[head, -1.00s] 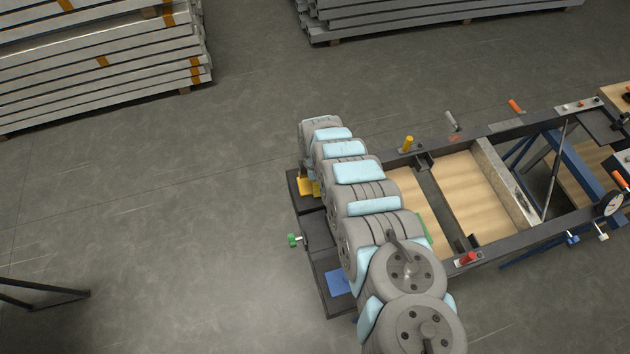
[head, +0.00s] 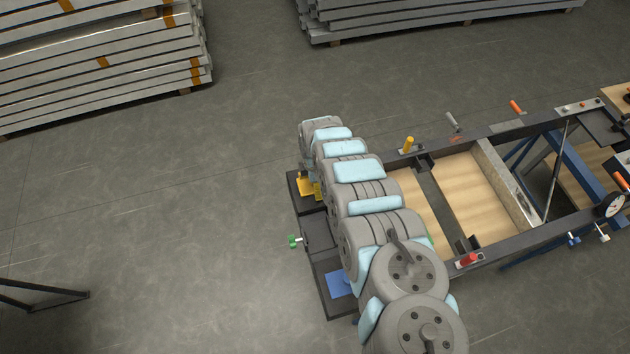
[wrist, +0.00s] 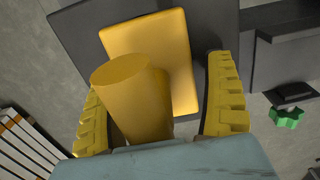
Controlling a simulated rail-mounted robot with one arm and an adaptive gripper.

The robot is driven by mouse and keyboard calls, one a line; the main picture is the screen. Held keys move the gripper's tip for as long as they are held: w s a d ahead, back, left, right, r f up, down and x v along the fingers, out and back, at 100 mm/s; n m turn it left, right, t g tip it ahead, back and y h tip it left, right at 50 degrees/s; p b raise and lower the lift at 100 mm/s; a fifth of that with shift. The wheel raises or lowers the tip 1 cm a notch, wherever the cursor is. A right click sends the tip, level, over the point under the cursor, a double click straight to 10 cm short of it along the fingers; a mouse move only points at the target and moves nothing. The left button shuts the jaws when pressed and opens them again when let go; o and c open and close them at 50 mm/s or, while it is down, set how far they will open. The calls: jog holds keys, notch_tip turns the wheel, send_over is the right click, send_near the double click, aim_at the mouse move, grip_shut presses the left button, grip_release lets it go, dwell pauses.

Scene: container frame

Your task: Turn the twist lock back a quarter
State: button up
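In the wrist view a thick yellow post (wrist: 130,95) stands up from a yellow plate (wrist: 165,45) on a dark block. My gripper (wrist: 160,108) has its two ridged yellow fingers on either side of the post. The left finger is close beside the post; a clear gap shows between the post and the right finger. The gripper is open. In the head view the yellow plate (head: 304,187) shows at the far end of my arm, and the arm hides most of the post. I cannot tell whether the left finger touches it.
A green knob (head: 294,241) sticks out from the dark block's left side; it also shows in the wrist view (wrist: 287,117). A blue plate (head: 338,284) lies nearer. A yellow peg (head: 408,144) and red peg (head: 468,260) stand on the frame at right. Open floor lies left.

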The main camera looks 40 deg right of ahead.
jog(key=shift+o, duration=0.2)
jog(key=shift+r, duration=0.15)
jog(key=shift+w+r, duration=0.15)
jog(key=shift+r, duration=1.45)
jog(key=shift+d+r, duration=0.1)
jog(key=shift+r, duration=4.2)
